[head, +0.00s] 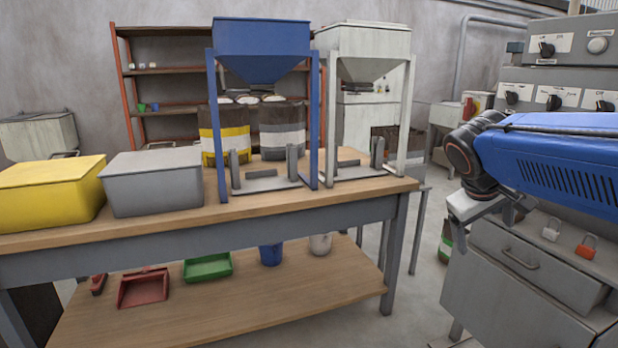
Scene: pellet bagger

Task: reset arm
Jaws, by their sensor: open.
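My arm, with its blue link and dark wrist joint, reaches in from the right edge. My gripper (486,213) hangs below the wrist, past the right end of the workbench and in front of the grey cabinet. It is open, and I see nothing held in it. Its fingers are small and partly hidden by the wrist and arm. It looks apart from the workbench.
The wooden workbench (130,232) carries a yellow bin (50,190), a grey bin (153,185), a blue hopper (262,45) and a white hopper (365,50). A grey cabinet (520,300) with padlocks on top stands at right. Floor shows between.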

